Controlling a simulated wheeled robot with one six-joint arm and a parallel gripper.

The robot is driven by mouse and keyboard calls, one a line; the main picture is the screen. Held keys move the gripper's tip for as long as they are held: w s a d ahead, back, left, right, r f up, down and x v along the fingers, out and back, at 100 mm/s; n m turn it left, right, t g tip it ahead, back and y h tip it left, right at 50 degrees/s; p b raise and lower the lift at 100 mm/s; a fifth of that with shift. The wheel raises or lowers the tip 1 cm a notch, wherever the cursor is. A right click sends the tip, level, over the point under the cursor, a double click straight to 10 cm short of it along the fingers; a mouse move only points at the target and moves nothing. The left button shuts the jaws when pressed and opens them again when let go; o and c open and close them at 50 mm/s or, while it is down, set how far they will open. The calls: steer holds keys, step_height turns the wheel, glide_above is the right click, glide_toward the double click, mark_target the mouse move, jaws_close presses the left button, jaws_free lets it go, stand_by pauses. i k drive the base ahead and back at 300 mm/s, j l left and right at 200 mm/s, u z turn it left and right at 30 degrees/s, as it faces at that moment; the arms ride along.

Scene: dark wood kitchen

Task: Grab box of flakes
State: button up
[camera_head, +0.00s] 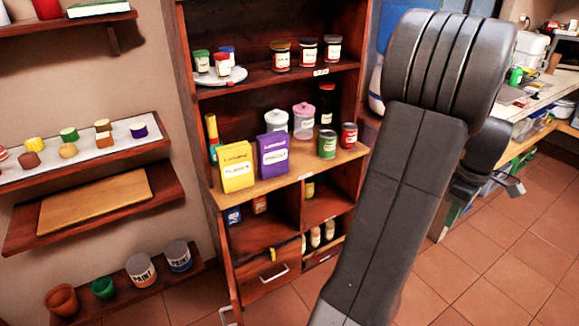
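A yellow box (236,167) and a purple box (273,156) stand upright side by side on the cupboard's middle shelf (306,176), near its front edge. Both have a pale label with small dark print. The print is too small to read surely, so I cannot tell for certain which is the flakes. My gripper (502,187) shows only partly behind my arm at the right, far from both boxes. My arm hides most of it, and I cannot see whether its fingers are open.
White and pink-lidded jars (304,121), a green can (327,144) and a red can (349,135) share the shelf. More jars (281,55) stand above. Wall shelves (100,202) are at left, a cluttered counter (540,105) at right. Tiled floor (500,265) is clear at lower right.

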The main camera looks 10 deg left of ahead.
mark_target(235, 165)
steer(key=i+u, duration=0.15)
steer(key=u, duration=0.3)
steer(key=i+l+u, duration=0.1)
steer(key=u, duration=0.35)
steer(key=i+l+u, duration=0.15)
steer(key=u, duration=0.3)
steer(key=i+l+u, duration=0.1)
steer(key=u, duration=0.4)
steer(key=i+l+u, duration=0.2)
steer(key=u, duration=0.15)
steer(key=i+l+u, duration=0.15)
steer(key=l+u, duration=0.15)
steer(key=l, duration=0.15)
